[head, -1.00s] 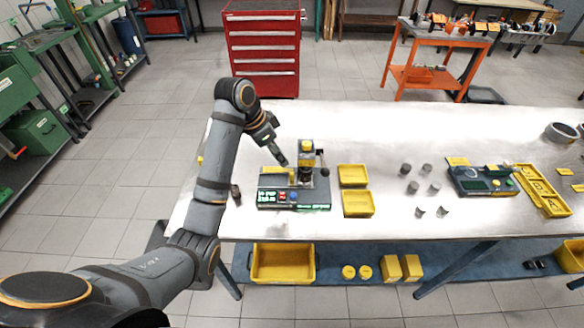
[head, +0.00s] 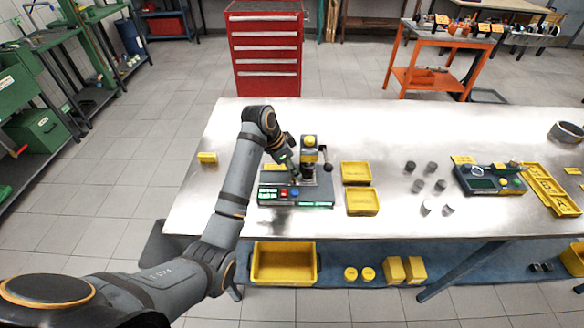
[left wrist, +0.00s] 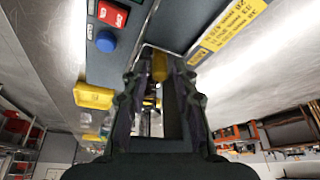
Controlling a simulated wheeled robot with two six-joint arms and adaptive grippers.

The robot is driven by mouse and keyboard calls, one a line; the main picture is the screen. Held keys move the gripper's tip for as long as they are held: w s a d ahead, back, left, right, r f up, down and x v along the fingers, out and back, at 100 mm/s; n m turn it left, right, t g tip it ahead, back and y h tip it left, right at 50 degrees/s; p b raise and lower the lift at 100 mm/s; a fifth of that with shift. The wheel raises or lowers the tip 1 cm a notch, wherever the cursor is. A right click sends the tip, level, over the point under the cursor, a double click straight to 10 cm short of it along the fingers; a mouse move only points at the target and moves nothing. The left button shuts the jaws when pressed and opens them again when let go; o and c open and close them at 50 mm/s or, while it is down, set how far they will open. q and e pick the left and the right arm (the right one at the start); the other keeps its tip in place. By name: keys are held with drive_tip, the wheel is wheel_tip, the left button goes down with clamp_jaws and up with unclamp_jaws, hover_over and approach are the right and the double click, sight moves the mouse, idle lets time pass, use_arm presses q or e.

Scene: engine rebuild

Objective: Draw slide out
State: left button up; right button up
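The bench station has a grey base (head: 273,202) with a lit green display, red and blue buttons, a yellow-capped upright post (head: 309,143) and a black-knobbed lever. My left gripper (head: 297,171) reaches down to the station's top, just left of the post. It hides much of the slide area. In the left wrist view the fingers (left wrist: 157,75) stand apart, with a yellow piece (left wrist: 160,66) at or between their tips. I cannot tell whether they press on it. The station's red and blue buttons (left wrist: 107,40) show there at the upper left. My right gripper is not in view.
Two yellow trays (head: 356,173) (head: 362,202) stand right of the station. Several small metal cylinders (head: 418,185) are farther right, before a second device (head: 488,180). A yellow block (head: 207,157) lies at the table's left. The table front is clear.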

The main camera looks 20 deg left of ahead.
use_arm(q)
clamp_jaws()
drive_tip(key=shift+s+a+r, duration=0.1)
drive_tip(key=shift+a, duration=0.15)
drive_tip(key=a+p, duration=0.1)
drive_tip(key=a, duration=0.1)
drive_tip(key=s+a+p, duration=0.1)
drive_tip(key=a+p, duration=0.1)
drive_tip(key=a, duration=0.1)
drive_tip(key=s+a+p, duration=0.1)
drive_tip(key=a, duration=0.2)
drive_tip(key=shift+s+a, duration=0.2)
drive_tip(key=shift+a, duration=0.1)
drive_tip(key=shift+o, duration=1.3)
unclamp_jaws()
drive_tip(key=shift+o, duration=0.5)
